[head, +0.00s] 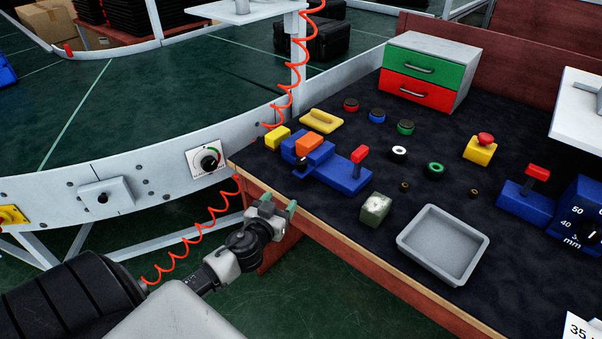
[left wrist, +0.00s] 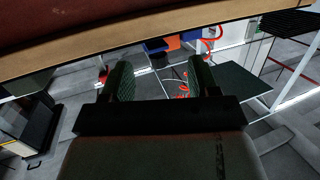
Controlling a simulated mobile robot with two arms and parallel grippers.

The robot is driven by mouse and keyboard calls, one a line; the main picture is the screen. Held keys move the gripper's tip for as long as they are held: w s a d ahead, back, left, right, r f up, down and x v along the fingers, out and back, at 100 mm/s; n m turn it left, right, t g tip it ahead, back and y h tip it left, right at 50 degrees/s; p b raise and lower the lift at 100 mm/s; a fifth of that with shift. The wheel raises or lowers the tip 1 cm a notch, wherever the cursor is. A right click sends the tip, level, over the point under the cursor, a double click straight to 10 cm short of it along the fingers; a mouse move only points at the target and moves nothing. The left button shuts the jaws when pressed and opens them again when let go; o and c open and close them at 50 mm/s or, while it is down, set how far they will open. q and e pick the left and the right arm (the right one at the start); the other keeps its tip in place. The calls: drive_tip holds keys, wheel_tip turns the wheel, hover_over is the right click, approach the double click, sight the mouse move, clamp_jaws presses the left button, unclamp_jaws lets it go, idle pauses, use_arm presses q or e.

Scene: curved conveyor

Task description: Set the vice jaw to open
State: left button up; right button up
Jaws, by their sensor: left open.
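The blue vice (head: 339,176) lies on the dark bench top near its left corner, in the head view. My left gripper (head: 278,204) is open and empty, beside the bench's front-left edge and apart from the vice. In the left wrist view its two fingers (left wrist: 158,76) are spread with nothing between them. My right gripper is not in view.
The bench's wooden edge (left wrist: 130,42) crosses the left wrist view close by. On the bench are a yellow block (head: 277,137), a grey-green cube (head: 375,210), a grey tray (head: 481,246), a red-button box (head: 480,150) and a second blue red-levered device (head: 525,203). The curved conveyor (head: 145,172) borders the left.

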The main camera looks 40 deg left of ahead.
sight(298, 167)
use_arm(q)
drive_tip(key=shift+t+h, duration=0.3)
drive_tip(key=shift+t, duration=0.5)
drive_tip(key=w+r, duration=0.1)
drive_tip(key=w, duration=0.3)
drive_tip(key=w+a+r, duration=0.1)
drive_tip(key=w, duration=0.2)
drive_tip(key=w+r, duration=0.2)
drive_tip(key=w, duration=0.2)
drive_tip(key=shift+w+a+p, duration=0.3)
drive_tip(key=shift+w+a, duration=0.05)
